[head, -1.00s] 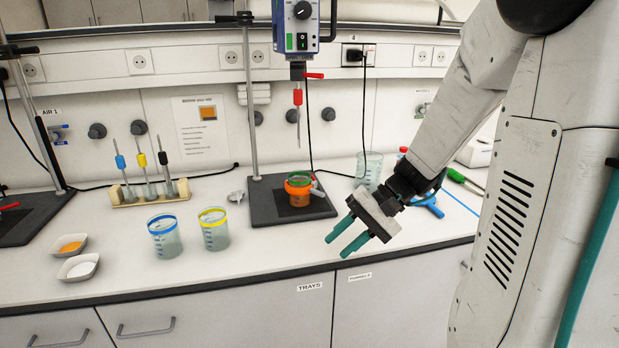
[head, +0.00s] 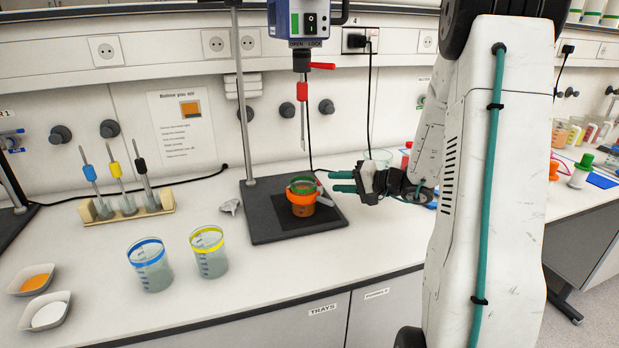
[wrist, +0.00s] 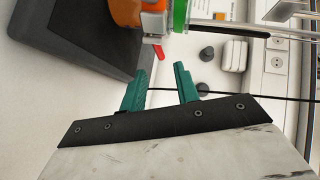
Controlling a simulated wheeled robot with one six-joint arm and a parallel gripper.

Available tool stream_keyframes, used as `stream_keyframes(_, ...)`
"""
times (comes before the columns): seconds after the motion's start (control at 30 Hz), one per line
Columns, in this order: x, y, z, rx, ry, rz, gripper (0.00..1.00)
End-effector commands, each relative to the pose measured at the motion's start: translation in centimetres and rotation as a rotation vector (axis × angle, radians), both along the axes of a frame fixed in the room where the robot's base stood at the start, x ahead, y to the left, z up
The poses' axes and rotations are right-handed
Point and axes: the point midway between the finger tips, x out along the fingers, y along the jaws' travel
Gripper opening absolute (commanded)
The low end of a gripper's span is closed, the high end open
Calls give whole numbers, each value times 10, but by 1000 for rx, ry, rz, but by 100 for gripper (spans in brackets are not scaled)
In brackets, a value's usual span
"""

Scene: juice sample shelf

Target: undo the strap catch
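A beaker with a green ring (head: 303,186) and a wide orange strap (head: 301,205) stands on a dark stand base. The orange strap shows at the top edge of the wrist view (wrist: 126,10). On its side facing me there is a pale catch (wrist: 153,23) with a red lever (wrist: 159,51). The lever's exact position is hard to tell. My gripper (head: 332,181) has teal fingers pointing left at the beaker, just right of it. In the wrist view the fingers (wrist: 160,70) are apart and empty, short of the catch.
The stand base (head: 268,228) carries a rod and a stirrer head (head: 307,18) above the beaker. Blue-rimmed (head: 150,268) and yellow-rimmed (head: 210,256) beakers stand front left. A clear beaker is behind my gripper. The bench front is free.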

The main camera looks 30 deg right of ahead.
Motion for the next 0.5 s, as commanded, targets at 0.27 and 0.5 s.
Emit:
stream_keyframes(0.27,35,21,-10,1,1,6,31)
stream_keyframes(0.5,60,34,-17,1,1,5,31)
